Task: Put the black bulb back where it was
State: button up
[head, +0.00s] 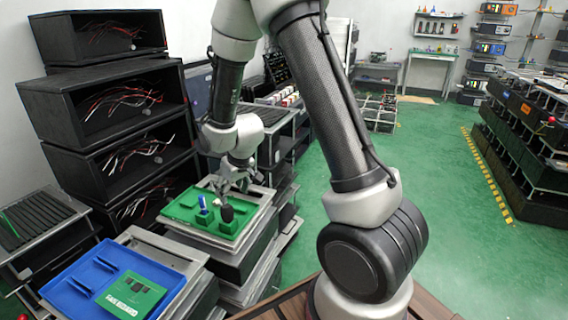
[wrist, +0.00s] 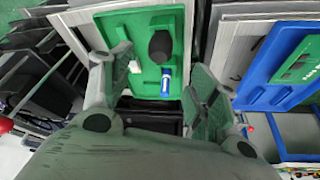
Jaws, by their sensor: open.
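The black bulb (head: 227,213) stands upright in a green block on the green tray (head: 184,210), near its front right corner. In the wrist view the bulb (wrist: 160,46) shows as a dark oval near the top, between my fingers but beyond them. A blue-and-white item (head: 203,204) stands beside it; it also shows in the wrist view (wrist: 165,82). A small white piece (wrist: 134,66) lies to their left there. My gripper (head: 236,185) is open and empty, just behind and above the bulb in the head view. I cannot tell whether it touches anything.
A blue tray (head: 75,287) with a green card (head: 132,294) lies at the front left; it shows at the right of the wrist view (wrist: 262,75). Black shelves with red and white wires (head: 120,95) stand behind at left. Green floor (head: 445,190) is open at right.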

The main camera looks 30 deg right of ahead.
jog(key=d+v, duration=0.3)
jog(key=v, duration=1)
jog(key=s+d+r+m, duration=0.1)
jog(key=s+r, duration=0.3)
jog(key=s, duration=0.4)
jog(key=s+d+r+m, duration=0.1)
jog(key=s+d+r, duration=0.3)
jog(key=s, duration=0.4)
jog(key=s+d+r+h, duration=0.1)
jog(key=s+d+r, duration=0.1)
jog(key=s+r, duration=0.3)
jog(key=s, duration=0.3)
jog(key=shift+d+m, duration=0.3)
jog(key=shift+m, duration=0.1)
